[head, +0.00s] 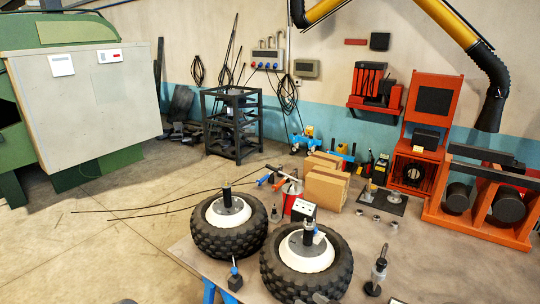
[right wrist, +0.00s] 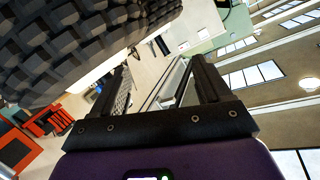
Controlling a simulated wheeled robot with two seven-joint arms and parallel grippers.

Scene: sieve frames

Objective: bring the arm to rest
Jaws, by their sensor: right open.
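My right gripper (right wrist: 160,66) is open in the right wrist view, its two dark fingers apart with nothing between them. In the head view only a small dark part of it (head: 320,298) seems to show at the bottom edge, in front of the right tyre. A knobbly black tyre (right wrist: 85,40) fills the upper left of the right wrist view, close beside the fingers; whether they touch I cannot tell. My left gripper is not recognisable in the head view.
Two wheels with white hubs, the left (head: 229,220) and the right (head: 306,262), lie on the table (head: 385,235). Cardboard boxes (head: 326,188), a dark-based tool (head: 377,274) and small metal parts stand around them. An orange rack (head: 480,215) is at right. Open floor (head: 110,240) lies left.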

